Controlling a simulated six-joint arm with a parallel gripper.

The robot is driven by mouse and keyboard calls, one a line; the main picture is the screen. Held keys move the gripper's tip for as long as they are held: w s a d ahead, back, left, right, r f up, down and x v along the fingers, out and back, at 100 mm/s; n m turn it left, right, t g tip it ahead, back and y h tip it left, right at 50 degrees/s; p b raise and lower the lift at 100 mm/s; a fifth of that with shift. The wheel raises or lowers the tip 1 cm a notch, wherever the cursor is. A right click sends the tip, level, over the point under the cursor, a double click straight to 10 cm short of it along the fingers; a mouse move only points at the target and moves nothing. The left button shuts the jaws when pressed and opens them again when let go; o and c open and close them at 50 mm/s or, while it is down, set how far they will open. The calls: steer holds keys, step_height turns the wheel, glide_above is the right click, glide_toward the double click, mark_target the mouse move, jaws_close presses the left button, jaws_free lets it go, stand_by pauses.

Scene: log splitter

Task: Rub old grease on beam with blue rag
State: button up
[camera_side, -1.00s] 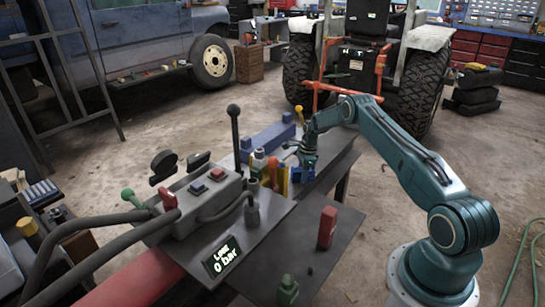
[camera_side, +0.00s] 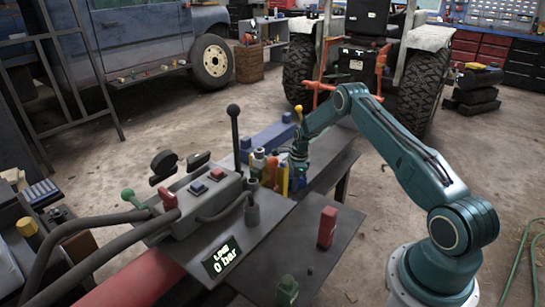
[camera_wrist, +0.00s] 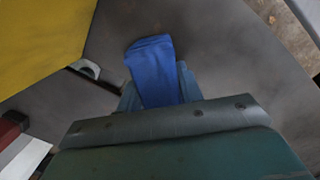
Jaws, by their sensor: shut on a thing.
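The blue rag (camera_wrist: 153,68) shows in the wrist view, folded and sticking out from between the fingers of my gripper (camera_wrist: 160,95). My gripper is shut on it. In the side view my gripper (camera_side: 297,180) is low over the dark grey work surface, beside a group of coloured bottles and tools. The rag is too small to make out clearly there. The grey beam surface (camera_wrist: 215,45) lies beneath the rag in the wrist view. I cannot tell whether the rag touches it, and no grease patch stands out clearly.
Coloured bottles and tools (camera_side: 268,168) stand just left of my gripper. A blue beam-like block (camera_side: 268,138) lies behind them. A red block (camera_side: 327,227) stands on the front plate.

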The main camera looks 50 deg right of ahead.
steer(key=shift+d, duration=4.7)
steer(key=shift+a, duration=5.15)
steer(key=shift+d+r, duration=0.15)
steer(key=shift+r, duration=3.95)
